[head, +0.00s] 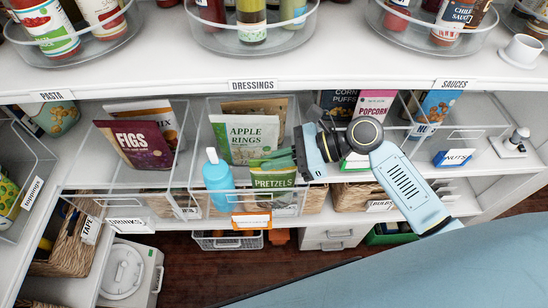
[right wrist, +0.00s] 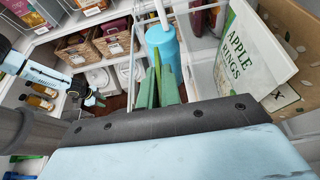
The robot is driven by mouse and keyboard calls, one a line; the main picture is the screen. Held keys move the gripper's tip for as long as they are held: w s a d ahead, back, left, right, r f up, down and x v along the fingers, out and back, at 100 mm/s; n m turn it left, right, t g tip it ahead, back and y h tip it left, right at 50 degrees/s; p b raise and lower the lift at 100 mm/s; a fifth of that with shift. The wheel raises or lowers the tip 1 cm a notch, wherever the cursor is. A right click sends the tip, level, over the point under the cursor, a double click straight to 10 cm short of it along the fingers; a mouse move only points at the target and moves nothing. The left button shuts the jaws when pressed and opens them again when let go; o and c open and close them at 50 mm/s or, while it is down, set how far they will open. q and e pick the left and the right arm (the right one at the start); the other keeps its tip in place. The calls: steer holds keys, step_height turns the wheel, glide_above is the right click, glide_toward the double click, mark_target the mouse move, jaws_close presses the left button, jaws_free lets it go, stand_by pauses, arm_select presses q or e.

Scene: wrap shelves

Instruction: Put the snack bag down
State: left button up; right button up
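The green pretzels snack bag (head: 273,178) stands roughly upright at the front of a clear bin (head: 240,201), in front of the apple rings bag (head: 245,138). My right gripper (head: 277,160) is at the bag's top edge, its green fingers close together. In the right wrist view, the fingers (right wrist: 159,88) are shut on a thin green edge, which looks like the bag seen edge-on. Whether the bag's base touches the bin floor is hidden. My left gripper (right wrist: 95,100) seems to show small at the left of the right wrist view; its opening is unclear.
A blue bottle (head: 218,180) stands close left of the pretzels bag. The figs bag (head: 136,143) is in the bin to the left, and the pink popcorn bag (head: 376,108) is to the right. The upper shelf edge (head: 200,86) overhangs behind. Clear bin walls border the bag.

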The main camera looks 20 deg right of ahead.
steer(key=o, duration=0.4)
steer(key=shift+r, duration=0.15)
steer(key=v, duration=1.2)
